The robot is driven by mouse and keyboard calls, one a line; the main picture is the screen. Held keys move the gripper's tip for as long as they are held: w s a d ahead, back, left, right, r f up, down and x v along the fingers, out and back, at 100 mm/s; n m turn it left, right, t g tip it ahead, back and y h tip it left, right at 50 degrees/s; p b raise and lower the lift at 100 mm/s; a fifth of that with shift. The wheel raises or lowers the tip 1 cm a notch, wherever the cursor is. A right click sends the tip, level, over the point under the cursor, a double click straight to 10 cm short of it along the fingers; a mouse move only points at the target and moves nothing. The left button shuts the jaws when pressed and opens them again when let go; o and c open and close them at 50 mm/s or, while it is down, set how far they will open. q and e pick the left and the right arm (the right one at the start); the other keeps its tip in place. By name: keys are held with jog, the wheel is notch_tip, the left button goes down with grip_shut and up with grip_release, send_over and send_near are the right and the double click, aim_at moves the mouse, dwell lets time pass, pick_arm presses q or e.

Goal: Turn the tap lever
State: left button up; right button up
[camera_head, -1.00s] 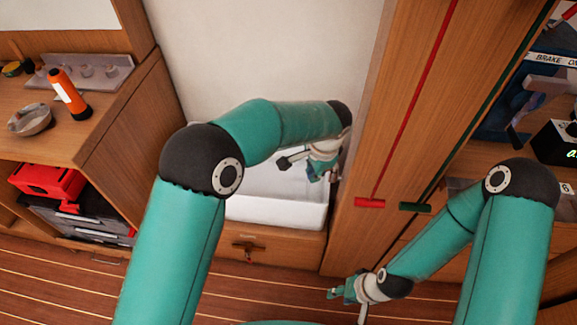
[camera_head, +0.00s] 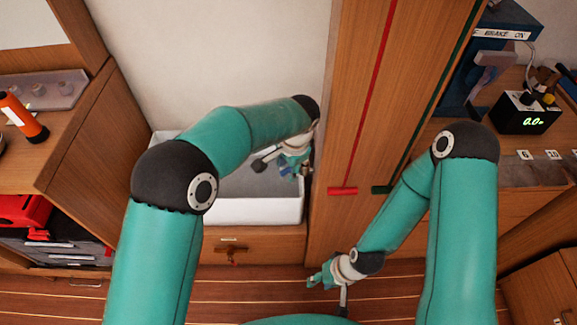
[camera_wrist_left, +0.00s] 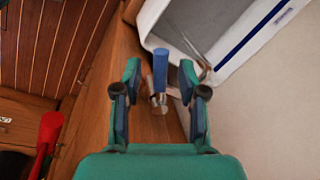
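The tap lever is a blue upright handle (camera_wrist_left: 160,68) on a metal fitting (camera_wrist_left: 158,98) in the left wrist view. It stands beside the white basin. My left gripper (camera_wrist_left: 160,95) is open, with one finger on each side of the lever's line; no contact is visible. In the head view my left gripper (camera_head: 290,168) is at the basin's right end, partly hidden by its own arm. My right gripper (camera_head: 318,278) is low over the floor, away from the tap; its finger gap is too small to judge.
An orange torch (camera_head: 22,115) stands on the left counter. A black display box (camera_head: 525,118) is at right.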

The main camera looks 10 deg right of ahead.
pick_arm(q)
notch_tip(320, 180, up, 12)
jog(key=s, duration=0.2)
jog(key=shift+d, duration=0.45)
jog(key=shift+f, duration=0.15)
